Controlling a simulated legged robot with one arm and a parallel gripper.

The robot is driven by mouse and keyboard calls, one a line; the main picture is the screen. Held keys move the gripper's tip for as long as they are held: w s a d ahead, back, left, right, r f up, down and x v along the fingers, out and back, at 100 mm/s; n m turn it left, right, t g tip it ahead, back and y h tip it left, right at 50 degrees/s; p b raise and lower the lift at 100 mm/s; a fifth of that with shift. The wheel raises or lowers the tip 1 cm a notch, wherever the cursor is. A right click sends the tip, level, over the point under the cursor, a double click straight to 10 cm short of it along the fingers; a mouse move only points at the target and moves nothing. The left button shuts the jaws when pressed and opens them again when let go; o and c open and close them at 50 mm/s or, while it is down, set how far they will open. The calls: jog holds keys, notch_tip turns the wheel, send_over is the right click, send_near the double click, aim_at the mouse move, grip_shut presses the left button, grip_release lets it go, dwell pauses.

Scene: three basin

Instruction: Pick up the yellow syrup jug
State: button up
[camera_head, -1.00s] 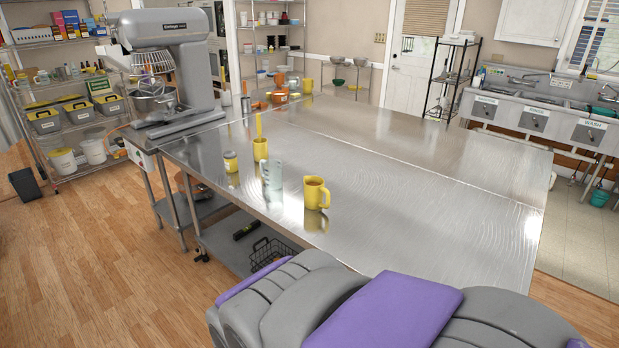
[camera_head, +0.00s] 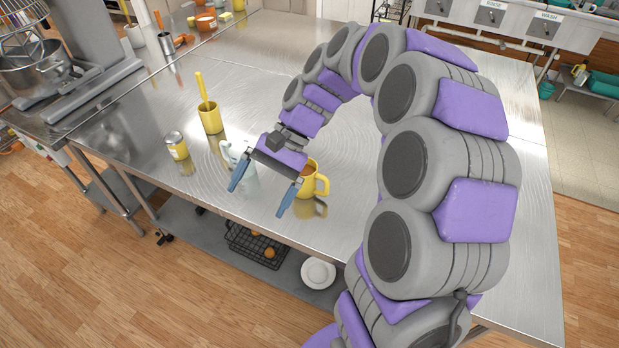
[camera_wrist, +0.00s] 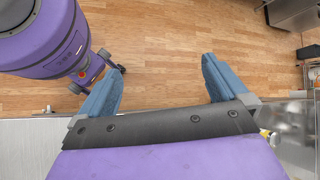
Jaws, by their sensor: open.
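The yellow syrup jug (camera_head: 321,186), with brown contents and a handle on its right, stands upright on the steel table (camera_head: 345,135) near its front edge. My gripper partly hides its left side in the head view. My gripper (camera_head: 257,201) is open and empty, its blue fingers pointing down and toward the front edge, left of the jug in the picture. The wrist view also shows my open gripper (camera_wrist: 163,70), with wooden floor beyond the fingers. The jug cannot be made out clearly there.
A pale blue jug (camera_head: 240,170) stands close behind my gripper, partly hidden. A yellow-labelled jar (camera_head: 176,146) and a yellow cup (camera_head: 211,120) with a yellow utensil stand farther left. A large mixer (camera_head: 105,45) stands at the left. The table's middle is largely clear.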

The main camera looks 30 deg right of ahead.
jog(key=w+d+f+m+t+y+p, duration=0.35)
jog(key=w+d+m, duration=0.45)
jog(key=w+d, duration=0.6)
jog(key=s+d+f+m+t+p, duration=0.2)
jog(key=d+f+m, duration=0.15)
jog(key=d, duration=0.55)
jog(key=s+d+f+m+t+p, duration=0.1)
jog(key=d+f+m+t, duration=0.25)
jog(key=d, duration=0.55)
jog(key=g, duration=0.1)
send_over(306, 168)
jog(key=s+d, duration=0.3)
jog(key=s, duration=0.2)
notch_tip(306, 168, down, 5)
jog(key=shift+b+x, duration=0.9)
jog(key=shift+x, duration=1.9)
jog(key=shift+w+f, duration=0.1)
jog(key=shift+d, duration=0.1)
jog(key=shift+c, duration=0.5)
jog(key=c, duration=1.3)
